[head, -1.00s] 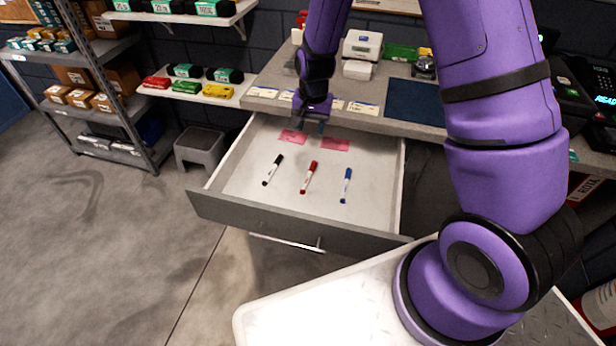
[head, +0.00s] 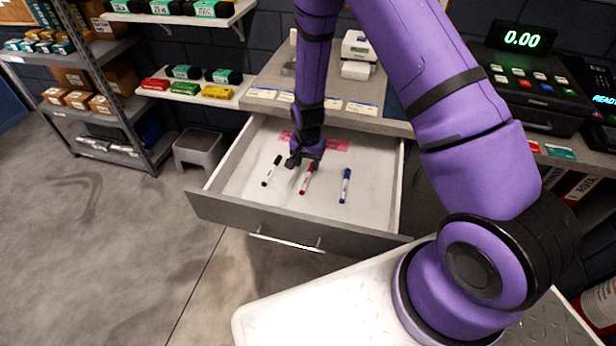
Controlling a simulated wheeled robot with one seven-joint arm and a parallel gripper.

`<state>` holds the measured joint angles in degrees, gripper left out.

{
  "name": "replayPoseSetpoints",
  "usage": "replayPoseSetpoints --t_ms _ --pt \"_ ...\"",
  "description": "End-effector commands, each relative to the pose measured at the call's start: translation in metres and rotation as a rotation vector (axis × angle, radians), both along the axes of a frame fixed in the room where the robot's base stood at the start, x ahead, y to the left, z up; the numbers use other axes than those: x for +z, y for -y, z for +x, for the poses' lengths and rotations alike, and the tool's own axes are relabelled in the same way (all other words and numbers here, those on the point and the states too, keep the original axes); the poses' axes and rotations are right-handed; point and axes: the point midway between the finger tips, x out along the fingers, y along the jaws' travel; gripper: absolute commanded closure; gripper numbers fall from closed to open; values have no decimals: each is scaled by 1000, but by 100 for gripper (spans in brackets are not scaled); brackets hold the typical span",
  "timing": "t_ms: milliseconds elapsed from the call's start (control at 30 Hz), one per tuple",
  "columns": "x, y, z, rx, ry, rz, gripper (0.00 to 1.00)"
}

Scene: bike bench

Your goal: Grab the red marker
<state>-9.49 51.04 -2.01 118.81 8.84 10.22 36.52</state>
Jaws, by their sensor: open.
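The red marker (head: 307,181) lies in the open drawer (head: 243,194), between the other two markers. One finger shows to the left of the marker. Whether the fingers touch it, I cannot tell.
A black marker (head: 272,170) lies to the left and a blue marker (head: 345,186) to the right, both close by. Pink notes (head: 336,146) lie at the drawer's back. The counter (head: 268,85) overhangs behind; the drawer's front part is clear.

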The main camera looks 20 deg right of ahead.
Motion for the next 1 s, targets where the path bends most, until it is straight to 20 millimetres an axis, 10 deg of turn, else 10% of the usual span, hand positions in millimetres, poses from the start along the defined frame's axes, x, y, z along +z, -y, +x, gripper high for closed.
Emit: replayPoseSetpoints --t_ms 667,867,1000 --pt "-48 -1 -5 0 -1 0 52" --pt "-48 -1 -5 0 -1 0 98" --pt "-48 -1 -5 0 -1 0 100"
